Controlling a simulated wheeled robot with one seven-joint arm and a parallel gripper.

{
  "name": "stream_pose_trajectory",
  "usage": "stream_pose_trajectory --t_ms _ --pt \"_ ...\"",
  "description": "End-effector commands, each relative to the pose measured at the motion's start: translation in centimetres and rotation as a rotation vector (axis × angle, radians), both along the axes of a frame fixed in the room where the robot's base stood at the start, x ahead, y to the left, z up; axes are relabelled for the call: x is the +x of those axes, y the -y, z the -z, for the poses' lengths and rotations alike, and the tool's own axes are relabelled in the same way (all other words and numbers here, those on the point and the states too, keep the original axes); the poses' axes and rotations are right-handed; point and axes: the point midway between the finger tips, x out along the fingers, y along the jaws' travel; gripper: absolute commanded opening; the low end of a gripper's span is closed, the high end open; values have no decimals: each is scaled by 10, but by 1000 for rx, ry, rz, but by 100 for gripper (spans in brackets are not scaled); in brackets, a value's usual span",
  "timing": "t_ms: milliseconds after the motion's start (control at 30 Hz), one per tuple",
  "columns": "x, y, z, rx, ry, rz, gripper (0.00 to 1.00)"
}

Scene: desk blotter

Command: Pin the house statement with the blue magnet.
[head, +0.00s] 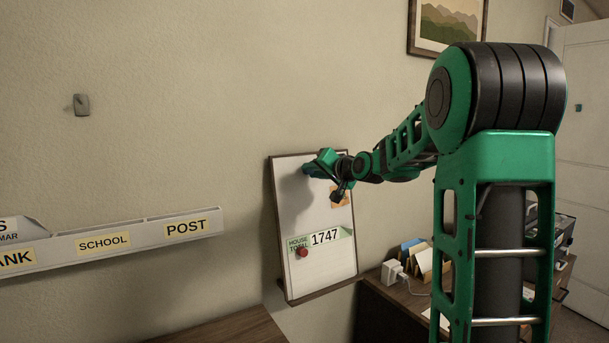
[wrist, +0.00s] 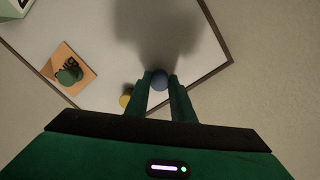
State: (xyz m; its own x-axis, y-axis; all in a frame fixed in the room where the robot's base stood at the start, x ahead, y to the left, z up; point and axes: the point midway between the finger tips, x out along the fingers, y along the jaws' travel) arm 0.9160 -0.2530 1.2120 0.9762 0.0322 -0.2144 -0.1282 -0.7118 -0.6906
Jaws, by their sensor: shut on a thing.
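The house statement (head: 322,262) is a white sheet with a green band reading "HOUSE TOTAL 1747". It lies against the lower part of the whiteboard (head: 290,205) on the wall, with a red magnet (head: 302,252) at its left side. My gripper (head: 308,171) is at the upper part of the board, above the statement. In the wrist view, my gripper (wrist: 159,84) is shut on the round blue magnet (wrist: 159,79), held between the fingertips. I cannot tell whether the magnet touches the board.
A yellow magnet (wrist: 125,100) sits beside my left finger. An orange card (wrist: 60,62) under a green magnet (wrist: 69,76) is on the board. Labelled wall trays (head: 130,240) are at left. A desk (head: 390,297) with a file holder is at lower right.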

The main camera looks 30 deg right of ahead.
Motion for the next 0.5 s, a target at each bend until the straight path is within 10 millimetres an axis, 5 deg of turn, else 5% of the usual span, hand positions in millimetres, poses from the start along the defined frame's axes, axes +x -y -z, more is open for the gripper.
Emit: stream_pose_trajectory --t_ms 500 --pt "-18 1 -4 0 1 1 4"
